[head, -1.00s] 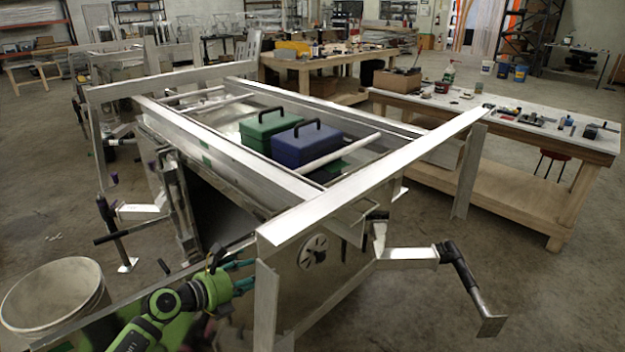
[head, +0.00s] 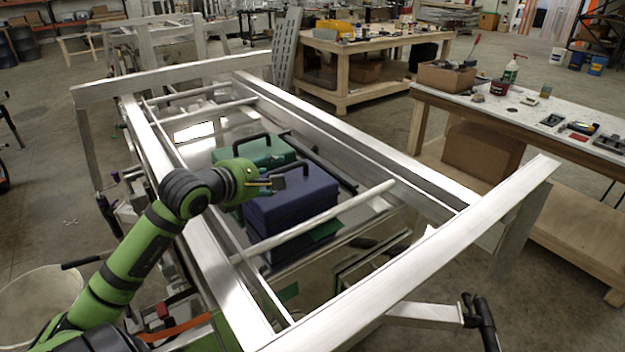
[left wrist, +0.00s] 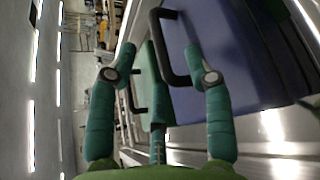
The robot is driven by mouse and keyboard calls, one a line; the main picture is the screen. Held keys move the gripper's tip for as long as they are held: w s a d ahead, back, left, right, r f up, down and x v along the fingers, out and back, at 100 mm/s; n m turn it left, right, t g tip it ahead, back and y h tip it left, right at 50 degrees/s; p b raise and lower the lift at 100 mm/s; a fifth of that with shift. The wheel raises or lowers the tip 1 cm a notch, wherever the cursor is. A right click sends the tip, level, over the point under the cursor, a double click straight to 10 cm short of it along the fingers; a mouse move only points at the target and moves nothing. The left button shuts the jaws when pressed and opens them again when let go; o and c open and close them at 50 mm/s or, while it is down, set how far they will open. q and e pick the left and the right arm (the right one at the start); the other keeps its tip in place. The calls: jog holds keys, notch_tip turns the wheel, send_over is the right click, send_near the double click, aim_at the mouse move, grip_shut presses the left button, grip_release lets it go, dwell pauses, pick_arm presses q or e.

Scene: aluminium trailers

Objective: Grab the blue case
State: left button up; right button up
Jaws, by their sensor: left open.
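The blue case (head: 305,198) sits inside the aluminium trailer frame, its black handle on top. It also fills the upper right of the left wrist view (left wrist: 225,60). The green case (head: 258,149) stands just behind it, with its own black handle. My left gripper (head: 272,183) is at the blue case's upper left side and partly hides both cases. In the left wrist view its fingers (left wrist: 155,60) are spread apart. The blue case's handle (left wrist: 168,50) shows between and beyond the fingers; I cannot tell whether they touch it. My right gripper is out of view.
A metal crossbar (head: 320,222) runs in front of the blue case. The trailer's long side rail (head: 350,135) lies beyond the cases, and a wide front beam (head: 430,270) is nearer. A workbench (head: 520,105) with tools and a cardboard box (head: 446,78) stands at right.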

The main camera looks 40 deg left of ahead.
aim_at(287, 167)
pick_arm(q)
jog(key=shift+w+r, duration=0.1)
jog(key=shift+w, duration=0.1)
jog(key=shift+w+a+p, duration=0.15)
jog(key=shift+w+p, duration=0.15)
jog(key=shift+w, duration=0.45)
jog(key=x, duration=0.4)
jog(key=shift+w+f, duration=0.25)
jog(key=shift+f, duration=0.05)
grip_shut()
jog(key=shift+r, duration=0.25)
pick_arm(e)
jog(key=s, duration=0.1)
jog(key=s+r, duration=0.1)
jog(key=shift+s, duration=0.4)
